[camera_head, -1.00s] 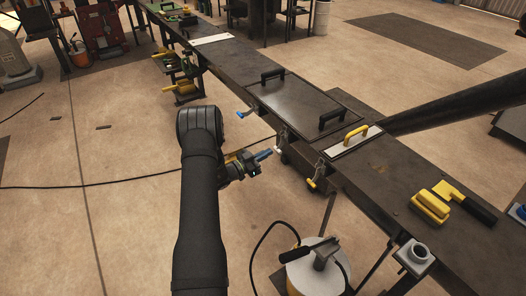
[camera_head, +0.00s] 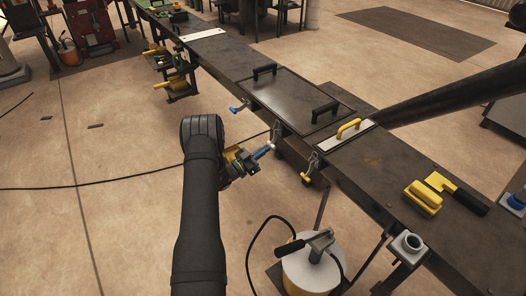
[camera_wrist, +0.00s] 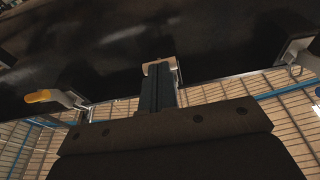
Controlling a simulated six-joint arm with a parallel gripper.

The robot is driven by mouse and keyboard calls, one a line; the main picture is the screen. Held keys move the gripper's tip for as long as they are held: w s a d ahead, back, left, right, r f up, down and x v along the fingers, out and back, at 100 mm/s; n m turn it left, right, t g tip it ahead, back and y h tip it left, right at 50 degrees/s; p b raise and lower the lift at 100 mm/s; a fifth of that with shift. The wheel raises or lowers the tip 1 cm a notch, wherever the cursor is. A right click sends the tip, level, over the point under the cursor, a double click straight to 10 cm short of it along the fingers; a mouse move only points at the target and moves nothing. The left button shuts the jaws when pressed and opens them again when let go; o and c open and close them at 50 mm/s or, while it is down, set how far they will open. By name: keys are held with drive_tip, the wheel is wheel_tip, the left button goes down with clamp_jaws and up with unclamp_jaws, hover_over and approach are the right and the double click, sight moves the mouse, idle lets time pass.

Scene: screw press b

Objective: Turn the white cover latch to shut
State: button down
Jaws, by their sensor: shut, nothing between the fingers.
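The white cover latch (camera_head: 271,146) shows as a small pale handle at the near edge of the dark bench, between the blue latch and the yellow latch. In the wrist view the pale handle (camera_wrist: 160,66) lies just beyond my fingertips, partly hidden by them, with a metal bracket behind it. My gripper (camera_head: 264,151) is shut and empty, its blue-looking tip right beside the white handle. It also shows in the wrist view (camera_wrist: 159,82). I cannot tell whether it touches the handle. The dark cover (camera_head: 292,98) lies flat on the bench with two black handles.
A yellow-handled latch (camera_head: 306,178) hangs to the right and a blue-handled latch (camera_head: 238,108) to the left. In the wrist view the yellow handle (camera_wrist: 45,97) is at left and a metal bracket (camera_wrist: 296,56) at right. A white-topped drum (camera_head: 312,270) stands on the floor in front.

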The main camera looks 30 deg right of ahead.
drive_tip(key=f+v, duration=0.2)
drive_tip(key=v, duration=1.1)
drive_tip(key=shift+d, duration=0.25)
drive_tip(key=r+x, duration=0.2)
drive_tip(key=x, duration=1.1)
drive_tip(key=shift+a, duration=0.25)
drive_tip(key=shift+a, duration=0.1)
